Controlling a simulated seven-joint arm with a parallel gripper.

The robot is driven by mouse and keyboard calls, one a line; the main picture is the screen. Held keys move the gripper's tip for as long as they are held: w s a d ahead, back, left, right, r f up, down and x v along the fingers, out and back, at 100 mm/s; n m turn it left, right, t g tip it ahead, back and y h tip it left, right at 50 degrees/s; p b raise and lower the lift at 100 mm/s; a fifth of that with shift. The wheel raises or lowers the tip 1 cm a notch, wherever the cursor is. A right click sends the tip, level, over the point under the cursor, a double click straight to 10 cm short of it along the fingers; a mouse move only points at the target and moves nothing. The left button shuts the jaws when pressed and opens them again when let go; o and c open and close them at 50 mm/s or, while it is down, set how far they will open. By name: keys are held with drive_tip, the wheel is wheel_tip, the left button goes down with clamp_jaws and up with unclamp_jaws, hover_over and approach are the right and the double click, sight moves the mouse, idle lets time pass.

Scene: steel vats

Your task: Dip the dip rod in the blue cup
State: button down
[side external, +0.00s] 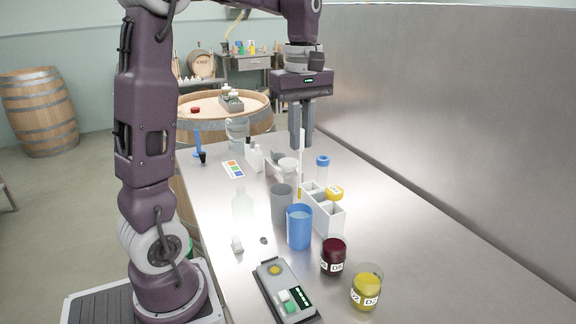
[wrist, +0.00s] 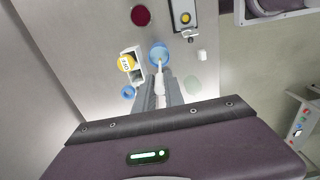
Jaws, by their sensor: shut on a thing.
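My gripper (side external: 302,147) is shut on the dip rod (side external: 300,172), a thin white rod with a yellowish lower end, which hangs about upright. In the wrist view the rod (wrist: 160,76) runs out from between the fingers (wrist: 161,100) and its far end overlaps the cup opening. The blue cup (side external: 300,230) stands upright on the steel bench. In the side view the rod's lower end shows just above the cup's rim, and I cannot tell its exact depth. The cup also shows in the wrist view (wrist: 153,46).
A grey cup (side external: 281,205) stands close behind the blue cup. A white rack (side external: 329,219) is close on its right. A dark red jar (side external: 333,257), a yellow jar (side external: 366,292) and a device (side external: 284,290) are nearer. A pale clear bottle (side external: 242,207) stands left.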

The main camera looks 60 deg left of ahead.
sight(300, 184)
drive_tip(key=shift+w+a+r, duration=0.1)
drive_tip(key=shift+w+a, duration=0.15)
drive_tip(key=shift+f, duration=1.55)
wheel_tip(300, 184, down, 9)
drive_tip(key=shift+f, duration=0.15)
idle(0.4)
idle(1.0)
